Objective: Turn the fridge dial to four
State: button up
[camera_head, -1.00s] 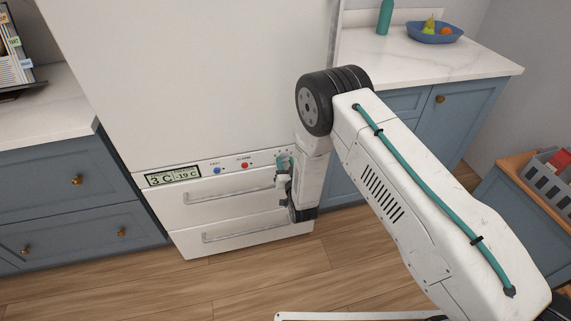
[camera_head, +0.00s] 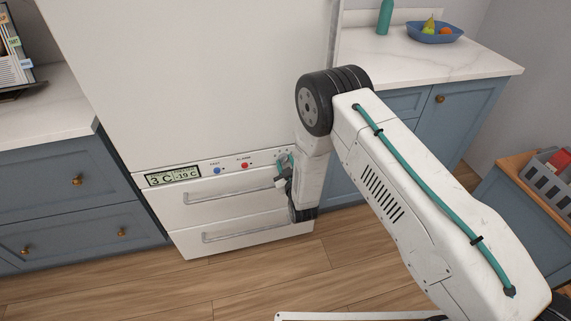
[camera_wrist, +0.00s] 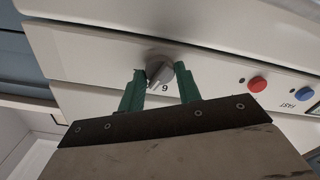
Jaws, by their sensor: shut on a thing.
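The fridge dial (camera_wrist: 160,72) is a small grey knob on the white control strip, seen between the fingertips in the wrist view. My gripper (camera_wrist: 160,78) has its green fingers shut on the dial, one on each side. A dark digit that looks like a 6 or 9 shows beside the knob; the lettering is turned over in this view. Which number the dial points to I cannot tell. In the head view my gripper (camera_head: 284,163) is at the right end of the strip, and it hides the dial.
A red button (camera_wrist: 257,84) and a blue button (camera_wrist: 304,92) are beside the dial. The head view shows a display (camera_head: 172,177) reading 3 C and -19 C. Freezer drawers with bar handles (camera_head: 243,233) lie below. Blue cabinets (camera_head: 340,190) stand on the right.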

dwell(0.3)
jog(key=o, duration=1)
jog(key=shift+c, duration=0.2)
jog(key=v, duration=0.8)
